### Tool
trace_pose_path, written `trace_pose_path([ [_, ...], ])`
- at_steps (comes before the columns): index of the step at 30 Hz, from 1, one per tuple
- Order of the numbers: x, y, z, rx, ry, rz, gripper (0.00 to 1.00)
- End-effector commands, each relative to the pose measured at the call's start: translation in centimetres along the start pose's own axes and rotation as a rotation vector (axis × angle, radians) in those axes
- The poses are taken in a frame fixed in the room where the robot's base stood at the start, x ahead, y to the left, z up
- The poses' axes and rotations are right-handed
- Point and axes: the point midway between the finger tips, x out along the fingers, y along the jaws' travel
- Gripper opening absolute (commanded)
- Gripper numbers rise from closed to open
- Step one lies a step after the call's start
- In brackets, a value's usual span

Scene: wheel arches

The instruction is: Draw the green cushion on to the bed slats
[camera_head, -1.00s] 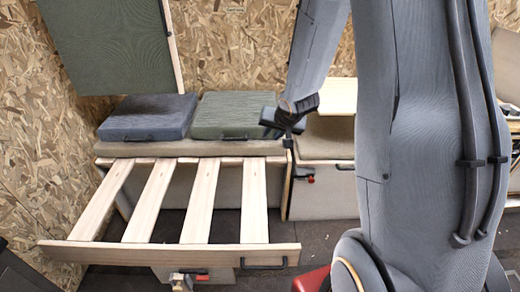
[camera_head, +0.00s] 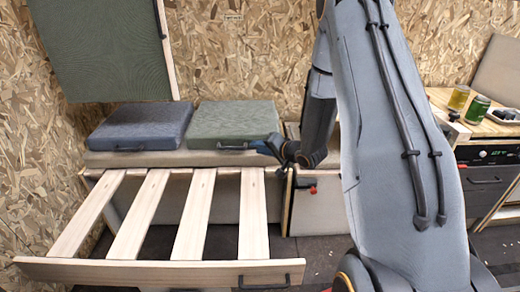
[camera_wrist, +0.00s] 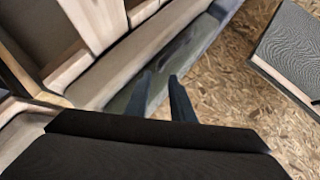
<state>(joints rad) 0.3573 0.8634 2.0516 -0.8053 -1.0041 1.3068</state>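The green cushion (camera_head: 233,120) lies flat on the bench at the back, with a dark handle (camera_head: 233,149) on its front edge. The bed slats (camera_head: 196,215) are pulled out in front of and below it. My gripper (camera_head: 258,147) is at the cushion's front right corner, close to the right end of the handle. In the wrist view, my gripper's two fingers (camera_wrist: 160,77) are apart, with a greenish surface beyond and between them. I cannot tell whether they touch the handle.
A blue cushion (camera_head: 140,127) lies left of the green one. A green panel (camera_head: 100,50) hangs on the wall above. The slats' front board (camera_head: 150,272) carries a handle. A cabinet with jars (camera_head: 478,108) stands at right. The slats are bare.

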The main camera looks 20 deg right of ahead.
Motion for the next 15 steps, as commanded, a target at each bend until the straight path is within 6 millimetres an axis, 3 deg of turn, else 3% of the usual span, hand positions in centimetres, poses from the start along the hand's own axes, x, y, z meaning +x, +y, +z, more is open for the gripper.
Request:
trace_pose_path([
  [15,6.6,0.1,0.1,-0.001,-0.001,0.0,0.22],
])
